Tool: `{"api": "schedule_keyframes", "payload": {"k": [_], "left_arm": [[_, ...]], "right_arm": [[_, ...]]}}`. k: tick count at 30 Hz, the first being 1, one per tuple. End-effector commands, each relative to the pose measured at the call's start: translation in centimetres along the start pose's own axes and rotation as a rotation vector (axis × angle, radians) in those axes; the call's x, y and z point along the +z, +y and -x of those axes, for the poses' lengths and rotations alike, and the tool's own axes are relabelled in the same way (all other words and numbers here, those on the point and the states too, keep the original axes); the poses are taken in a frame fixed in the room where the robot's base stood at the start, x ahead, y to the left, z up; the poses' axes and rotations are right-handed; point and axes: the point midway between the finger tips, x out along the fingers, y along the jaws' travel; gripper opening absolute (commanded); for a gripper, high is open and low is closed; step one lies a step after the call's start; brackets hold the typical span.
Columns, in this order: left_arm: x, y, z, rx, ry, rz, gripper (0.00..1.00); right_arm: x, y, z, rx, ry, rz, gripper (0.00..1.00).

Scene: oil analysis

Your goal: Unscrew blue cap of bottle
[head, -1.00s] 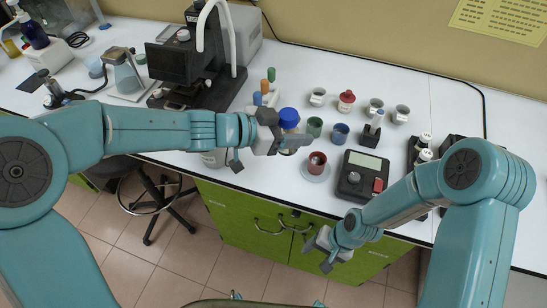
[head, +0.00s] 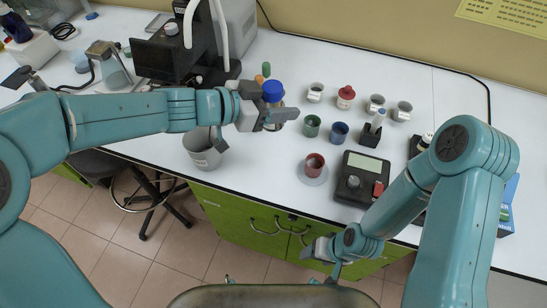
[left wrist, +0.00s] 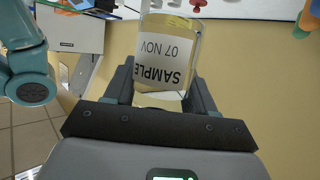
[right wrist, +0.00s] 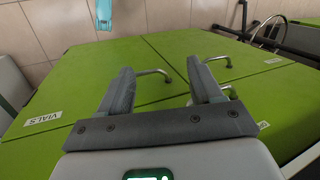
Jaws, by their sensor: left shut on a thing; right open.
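The sample bottle is clear with yellowish oil and has a blue cap (head: 273,91). My left gripper (head: 275,117) is shut around its body, below the cap. The left wrist view shows the bottle's white label (left wrist: 166,58), reading SAMPLE 07 NOV, between the left gripper's fingers (left wrist: 162,92); the cap is out of that view. The bottle looks held up over the table's front part. My right gripper (head: 326,256) is open and empty, low in front of the green cabinet, well apart from the bottle. The right wrist view also shows its open fingers (right wrist: 162,88).
A grey bin (head: 203,152) sits below my left forearm. A green cup (head: 311,126), a blue cup (head: 339,133) and a red cup on a saucer (head: 314,165) stand right of the bottle. A black device (head: 359,181) is farther right. The green cabinet (right wrist: 235,60) faces my right gripper.

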Motion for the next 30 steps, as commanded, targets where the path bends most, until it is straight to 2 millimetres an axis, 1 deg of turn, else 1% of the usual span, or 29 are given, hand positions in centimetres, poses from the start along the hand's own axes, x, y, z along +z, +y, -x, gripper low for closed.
{"api": "schedule_keyframes", "payload": {"k": [1, 3, 9, 12, 18, 24, 27, 30], "left_arm": [[2.1, 0.1, -0.8, 0.002, -0.004, 0.005, 0.0], [4.2, 0.1, -1.6, 0.003, -0.004, 0.005, 0.0], [9.4, 0.1, -3.7, 0.001, -0.003, 0.007, 0.0], [11.3, 0.1, -4.5, 0.001, -0.001, 0.004, 0.0], [13.1, -0.1, -5.3, -0.002, -0.001, 0.004, 0.0], [16.1, -0.2, -6.6, -0.001, -0.002, 0.005, 0.0], [16.7, -0.3, -6.9, -0.003, 0.0, 0.002, 0.0], [16.6, -0.3, -6.9, -0.003, 0.0, 0.001, 0.0]], "right_arm": [[0.0, 0.5, -1.3, 0.0, 0.0, 0.0, 0.65], [0.0, 0.8, -2.1, 0.0, 0.0, -0.001, 0.65], [-0.1, 1.4, -4.0, 0.0, 0.0, -0.001, 0.65], [-0.1, 1.6, -4.4, 0.0, 0.0, -0.001, 0.65], [-0.1, 1.7, -4.7, 0.0, 0.0, -0.001, 0.65], [-0.1, 1.9, -5.4, 0.0, 0.0, -0.001, 0.65], [-0.1, 2.0, -5.5, 0.0, 0.0, -0.001, 0.65], [-0.1, 1.9, -5.4, 0.0, 0.0, -0.001, 0.65]]}}
